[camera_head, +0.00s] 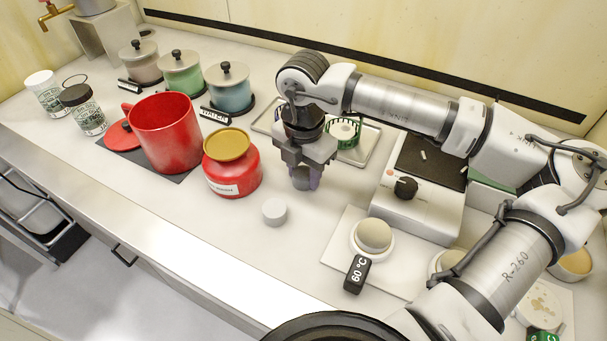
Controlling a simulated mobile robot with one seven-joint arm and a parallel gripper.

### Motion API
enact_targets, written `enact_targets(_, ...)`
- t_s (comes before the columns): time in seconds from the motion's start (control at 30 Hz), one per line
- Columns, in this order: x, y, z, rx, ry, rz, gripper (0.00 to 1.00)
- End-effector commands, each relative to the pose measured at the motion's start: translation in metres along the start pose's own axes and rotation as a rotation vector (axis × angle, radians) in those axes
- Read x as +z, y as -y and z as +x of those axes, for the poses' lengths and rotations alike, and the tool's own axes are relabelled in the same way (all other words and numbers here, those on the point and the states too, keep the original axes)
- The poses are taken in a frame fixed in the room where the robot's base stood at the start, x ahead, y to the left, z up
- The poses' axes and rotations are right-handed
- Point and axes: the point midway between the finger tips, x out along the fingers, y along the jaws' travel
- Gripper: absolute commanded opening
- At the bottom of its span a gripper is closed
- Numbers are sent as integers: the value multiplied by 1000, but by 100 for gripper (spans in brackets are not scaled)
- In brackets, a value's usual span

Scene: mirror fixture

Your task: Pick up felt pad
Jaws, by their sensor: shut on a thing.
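My gripper (305,182) points down over the counter, just right of the red jar with the gold lid. It is shut on a small grey-purple piece between its fingers, mostly hidden by them. This piece may be the felt pad, but it is too small to tell for sure. I cannot tell whether it touches the counter. No other felt pad can be made out in view.
A red jar (233,176) and a red mug (166,133) stand to the left. A small white cylinder (275,212) stands in front of my gripper. A metal tray (375,150) lies behind it, and a hotplate device (425,205) stands to the right.

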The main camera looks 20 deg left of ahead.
Motion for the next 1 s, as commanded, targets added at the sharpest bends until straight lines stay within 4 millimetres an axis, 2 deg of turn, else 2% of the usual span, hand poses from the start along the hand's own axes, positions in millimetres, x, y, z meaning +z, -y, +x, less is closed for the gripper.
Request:
enact_targets(0.17, 0, 0, -3, 0, 1, 1, 14)
enact_targets(0.37, 1, 0, -22, 1, 4, 1, 14)
enact_targets(0.53, 1, 0, -57, 1, 5, 2, 14)
enact_targets(0.8, 1, 0, -131, 0, 5, 3, 14)
enact_targets(1.0, 0, 0, -172, 0, 2, 1, 14)
